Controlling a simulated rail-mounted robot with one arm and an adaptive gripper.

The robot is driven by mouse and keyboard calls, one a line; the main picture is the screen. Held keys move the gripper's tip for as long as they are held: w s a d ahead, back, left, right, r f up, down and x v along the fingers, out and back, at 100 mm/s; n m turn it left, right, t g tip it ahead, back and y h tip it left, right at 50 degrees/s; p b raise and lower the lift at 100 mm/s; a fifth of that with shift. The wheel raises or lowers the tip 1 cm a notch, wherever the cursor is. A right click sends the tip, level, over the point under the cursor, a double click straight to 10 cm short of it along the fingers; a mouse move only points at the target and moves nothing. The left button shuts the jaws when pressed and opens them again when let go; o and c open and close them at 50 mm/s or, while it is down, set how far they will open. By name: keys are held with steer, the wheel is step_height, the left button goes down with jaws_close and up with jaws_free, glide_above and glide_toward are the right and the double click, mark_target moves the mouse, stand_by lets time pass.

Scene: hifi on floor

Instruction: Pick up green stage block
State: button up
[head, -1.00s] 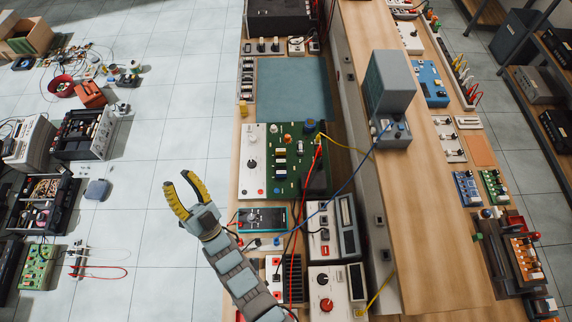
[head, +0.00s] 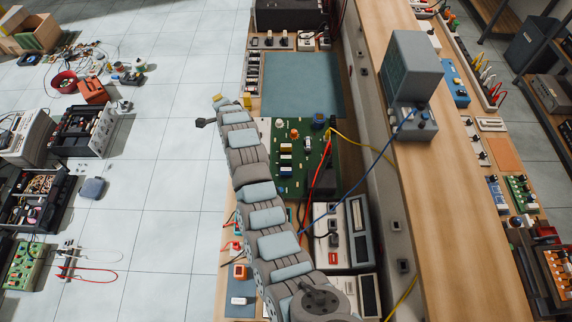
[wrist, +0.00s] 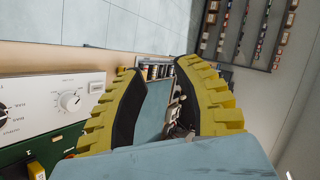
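A green block like a circuit board (head: 300,182), with several small parts on top, lies on the bench right of my arm. Its left edge is partly hidden by the arm in the head view. In the wrist view a green face (wrist: 42,148) shows at lower left, beside a white panel with a knob (wrist: 68,88). My gripper (wrist: 163,72) is open, its yellow fingers apart with nothing between them. In the head view only a bit of the gripper (head: 220,101) shows, at the arm's far end, by the bench's left edge. Other green boards lie on the floor (head: 24,266) and right bench (head: 521,190).
A blue-green mat (head: 300,85) lies clear beyond the green block. A grey monitor-like box (head: 412,68) stands on the raised shelf. Pale floor is open left of the bench.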

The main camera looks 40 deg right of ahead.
steer(key=s+d+f+m+g+y+b, duration=0.1)
steer(key=s+d+f+m+g+b, duration=0.1)
steer(key=d+g, duration=0.15)
steer(key=m+g+y+b, duration=0.3)
steer(key=m+g+b, duration=0.25)
steer(key=g, duration=0.25)
glide_toward(286, 157)
steer(key=f+b, duration=0.1)
steer(key=f, duration=0.1)
steer(key=f+b, duration=0.2)
steer(key=f, duration=0.1)
steer(key=shift+s+f, duration=0.15)
steer(key=shift+s, duration=0.1)
steer(key=shift+w+a+f+b, duration=0.1)
steer(key=shift+f+b, duration=0.2)
steer(key=shift+f, duration=1.1)
steer(key=shift+w+f+b, duration=0.1)
steer(key=shift+f+b, duration=0.2)
steer(key=shift+f, duration=1.15)
steer(key=shift+c, duration=0.4)
jaws_close()
